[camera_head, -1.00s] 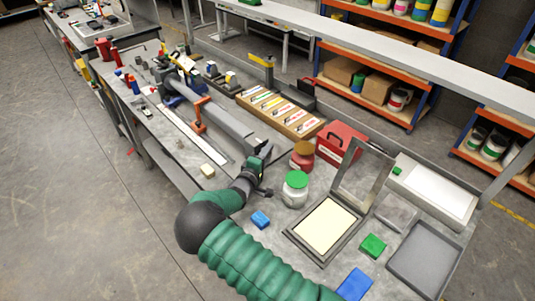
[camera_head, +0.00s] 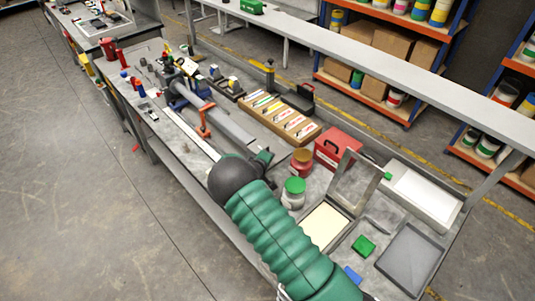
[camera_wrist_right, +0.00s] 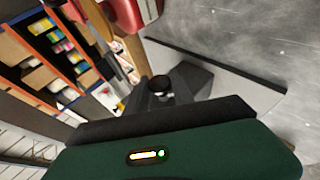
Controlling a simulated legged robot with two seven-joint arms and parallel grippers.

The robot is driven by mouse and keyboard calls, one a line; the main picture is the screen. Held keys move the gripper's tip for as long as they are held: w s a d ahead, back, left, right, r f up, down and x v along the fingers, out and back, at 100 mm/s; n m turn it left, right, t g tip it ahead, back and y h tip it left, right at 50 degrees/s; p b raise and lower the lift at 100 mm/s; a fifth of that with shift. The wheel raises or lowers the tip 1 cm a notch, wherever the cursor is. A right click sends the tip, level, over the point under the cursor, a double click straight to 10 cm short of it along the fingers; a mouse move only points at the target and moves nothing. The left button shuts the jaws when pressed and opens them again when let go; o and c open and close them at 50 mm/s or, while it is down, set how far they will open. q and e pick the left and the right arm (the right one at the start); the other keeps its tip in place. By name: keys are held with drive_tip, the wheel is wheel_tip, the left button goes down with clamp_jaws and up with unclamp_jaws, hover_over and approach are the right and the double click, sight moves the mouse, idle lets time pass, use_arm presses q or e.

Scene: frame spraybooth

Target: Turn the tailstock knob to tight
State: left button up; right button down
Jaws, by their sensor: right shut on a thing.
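A lathe with a long grey bed (camera_head: 230,127) lies along the bench, with an orange-red part (camera_head: 204,122) across it. My right arm covers the near end of the bed. My right gripper (camera_head: 264,158) is at that end, partly hidden behind its own wrist. In the right wrist view, my right gripper (camera_wrist_right: 172,88) is shut on a small dark round piece (camera_wrist_right: 160,83), which looks like the tailstock knob. Its tight or loose setting cannot be read. My left gripper is not in view.
A green-lidded jar (camera_head: 293,192) and a red-brown jar (camera_head: 302,160) stand close right of my gripper. A red box (camera_head: 337,145), a wooden tray (camera_head: 283,119) of cards, a hinged frame (camera_head: 322,235) and a grey tray (camera_head: 408,260) crowd the bench.

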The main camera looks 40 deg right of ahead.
drive_tip(key=shift+s+f+y+p, duration=0.1)
drive_tip(key=shift+s+y+p, duration=0.05)
drive_tip(key=shift+y+p, duration=0.3)
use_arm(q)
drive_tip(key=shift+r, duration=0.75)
use_arm(e)
drive_tip(key=shift+f, duration=0.15)
drive_tip(key=c, duration=1.3)
unclamp_jaws()
drive_tip(key=shift+c, duration=0.2)
drive_tip(key=shift+o, duration=1.1)
drive_tip(key=shift+d+f, duration=0.1)
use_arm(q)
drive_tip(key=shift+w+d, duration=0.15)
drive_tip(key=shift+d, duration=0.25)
use_arm(e)
drive_tip(key=shift+d, duration=0.2)
use_arm(q)
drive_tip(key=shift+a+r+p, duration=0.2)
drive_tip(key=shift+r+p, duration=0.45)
drive_tip(key=shift+p, duration=0.05)
use_arm(e)
drive_tip(key=v, duration=1.6)
drive_tip(key=shift+a+r, duration=0.3)
drive_tip(key=shift+a, duration=0.05)
